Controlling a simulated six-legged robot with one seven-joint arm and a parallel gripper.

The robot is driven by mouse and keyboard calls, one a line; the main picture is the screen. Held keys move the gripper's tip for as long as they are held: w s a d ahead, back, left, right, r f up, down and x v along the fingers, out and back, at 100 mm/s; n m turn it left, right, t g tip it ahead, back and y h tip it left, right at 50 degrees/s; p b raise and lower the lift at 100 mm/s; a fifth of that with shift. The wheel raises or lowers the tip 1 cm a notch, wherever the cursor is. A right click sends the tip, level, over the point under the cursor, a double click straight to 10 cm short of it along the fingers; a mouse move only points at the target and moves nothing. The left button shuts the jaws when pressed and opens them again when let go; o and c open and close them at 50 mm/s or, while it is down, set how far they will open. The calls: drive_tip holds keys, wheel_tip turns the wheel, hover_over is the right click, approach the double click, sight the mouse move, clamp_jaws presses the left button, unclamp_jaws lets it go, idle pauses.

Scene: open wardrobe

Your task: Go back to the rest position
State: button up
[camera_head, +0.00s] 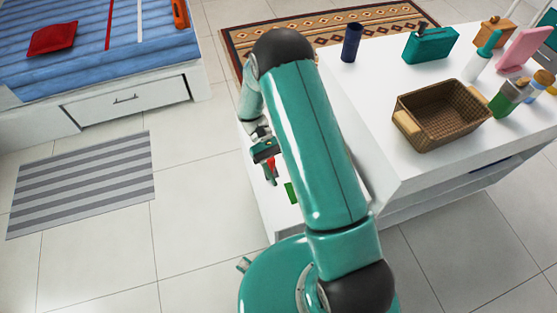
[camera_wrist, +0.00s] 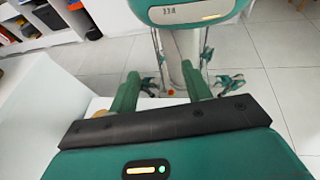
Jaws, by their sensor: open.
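My gripper (camera_head: 269,174) hangs low at the left edge of the white cabinet, beyond my raised teal arm, over a white open drawer-like compartment (camera_head: 260,201). In the wrist view its two green fingers (camera_wrist: 162,83) stand apart with nothing held between them. A small red thing (camera_head: 271,165) shows right by the fingers in the head view; whether they touch it cannot be told. A green item (camera_head: 291,193) lies in the compartment, apart from the fingers. My arm hides part of the compartment and the cabinet's near left side.
The white cabinet top (camera_head: 365,110) carries a wicker basket (camera_head: 440,118), a dark blue cup (camera_head: 351,43), a teal box (camera_head: 431,45) and several bottles. A bed (camera_head: 95,50) stands at the upper left. Tiled floor near the striped mat (camera_head: 85,185) is clear.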

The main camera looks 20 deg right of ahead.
wheel_tip(320, 180, up, 17)
drive_tip(key=m+t+y, duration=0.1)
drive_tip(key=t, duration=0.7)
drive_tip(key=s+r+t, duration=0.4)
drive_tip(key=r+t, duration=0.1)
drive_tip(key=r, duration=0.2)
drive_tip(key=s+r+m+t+y, duration=0.1)
drive_tip(key=s+r+t, duration=0.4)
drive_tip(key=r, duration=0.3)
drive_tip(key=shift+d+r+t+y, duration=0.15)
drive_tip(key=shift+t+y, duration=0.15)
drive_tip(key=shift+t, duration=0.4)
drive_tip(key=shift+s+d, duration=0.1)
idle(0.4)
